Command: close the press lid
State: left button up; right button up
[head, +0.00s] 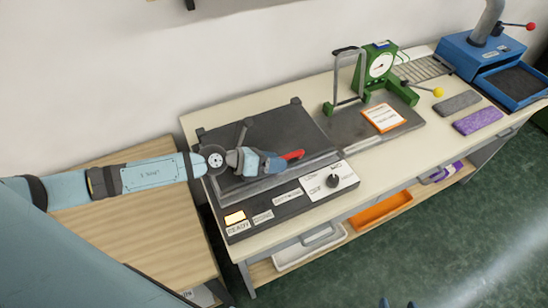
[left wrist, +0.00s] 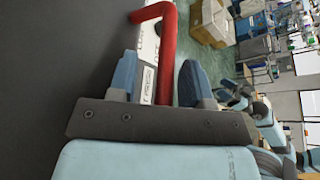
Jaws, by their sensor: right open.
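The press (head: 246,225) is a dark flat machine on the bench, with a control panel, a knob and a lit button along its front. Its dark lid (head: 285,121) lies low over the base; I cannot tell whether it is fully down. A red handle (head: 293,154) sticks out by my left gripper (head: 272,163), which is over the lid. In the left wrist view my left gripper (left wrist: 160,85) is open, with the red handle (left wrist: 168,55) between its blue fingers. Only the fingertips of my right gripper (head: 397,303) show at the bottom edge, apart and empty.
A green gauge device (head: 378,65) stands right of the press on a grey plate with an orange-framed card (head: 383,117). Grey and purple pads (head: 478,121) and a blue machine (head: 480,52) are farther right. An orange bin (head: 380,210) sits on the lower shelf.

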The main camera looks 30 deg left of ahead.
pick_arm(q)
jog(key=shift+s+d+f, duration=0.1)
jog(key=shift+s+d, duration=0.05)
jog(key=shift+s, duration=0.05)
jog(key=shift+s+a, duration=0.15)
jog(key=shift+a, duration=0.2)
jog(key=b+v, duration=0.5)
jog(key=v, duration=0.6)
jog(key=shift+a, duration=0.15)
jog(key=shift+s+a+r+b, duration=0.25)
jog(key=shift+s+a+b, duration=0.1)
jog(key=shift+a, duration=0.1)
jog(key=shift+s+a+r, duration=0.15)
jog(key=shift+a+r, duration=0.1)
jog(key=shift+r, duration=0.05)
